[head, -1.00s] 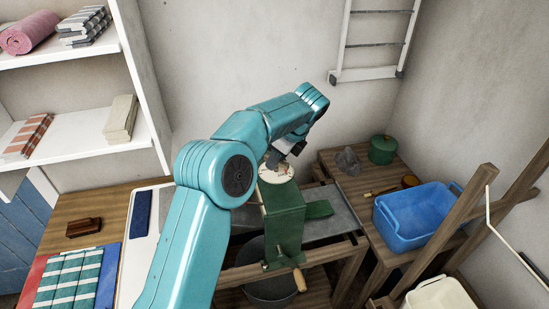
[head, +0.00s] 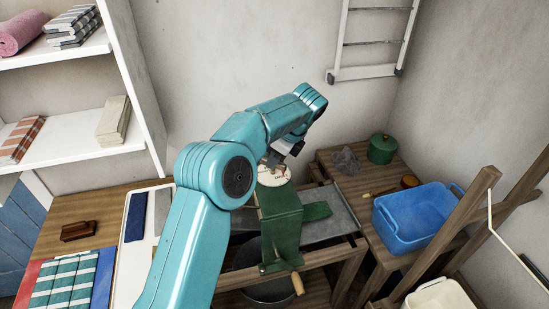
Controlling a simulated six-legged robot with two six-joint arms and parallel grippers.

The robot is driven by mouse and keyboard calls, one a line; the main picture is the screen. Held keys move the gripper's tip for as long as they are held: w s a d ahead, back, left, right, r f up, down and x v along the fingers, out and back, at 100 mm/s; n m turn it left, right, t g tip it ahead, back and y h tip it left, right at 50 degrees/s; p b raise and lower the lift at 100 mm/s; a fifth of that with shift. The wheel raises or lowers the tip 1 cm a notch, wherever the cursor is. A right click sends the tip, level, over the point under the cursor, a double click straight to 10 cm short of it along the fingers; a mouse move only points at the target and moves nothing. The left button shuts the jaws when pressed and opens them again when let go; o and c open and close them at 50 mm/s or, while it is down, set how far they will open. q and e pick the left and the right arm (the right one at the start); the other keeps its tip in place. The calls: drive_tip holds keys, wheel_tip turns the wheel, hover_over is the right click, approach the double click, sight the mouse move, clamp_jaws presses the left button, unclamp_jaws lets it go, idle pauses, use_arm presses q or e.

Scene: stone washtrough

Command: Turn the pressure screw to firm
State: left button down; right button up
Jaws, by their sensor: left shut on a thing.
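A green wringer (head: 282,222) stands over the grey trough in the middle of the head view. A pale round dial (head: 272,178) sits on its top; its markings are too small to read. My left gripper (head: 276,158) reaches down over the dial from the teal arm and is shut on the pressure screw at the dial's middle. The screw itself is mostly hidden by the gripper. A crank with a wooden handle (head: 298,284) hangs at the wringer's front. My right gripper is not in view.
A blue basin (head: 415,217), a green pot (head: 382,149) and a grey lump (head: 345,161) stand on the right bench. A wooden rack rises at the far right. Folded striped cloth (head: 66,284) and a brush (head: 78,231) lie on the left table.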

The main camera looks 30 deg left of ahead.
use_arm(q)
drive_tip(key=shift+w+r+n+g+h, duration=0.15)
drive_tip(key=shift+n+g, duration=0.3)
drive_tip(key=shift+n, duration=0.85)
drive_tip(key=shift+w+f+n+g+h, duration=0.1)
drive_tip(key=shift+n+g+h, duration=0.25)
drive_tip(key=shift+n, duration=0.95)
drive_tip(key=shift+s+r, duration=0.1)
drive_tip(key=c, duration=1.2)
unclamp_jaws()
drive_tip(key=shift+o, duration=0.2)
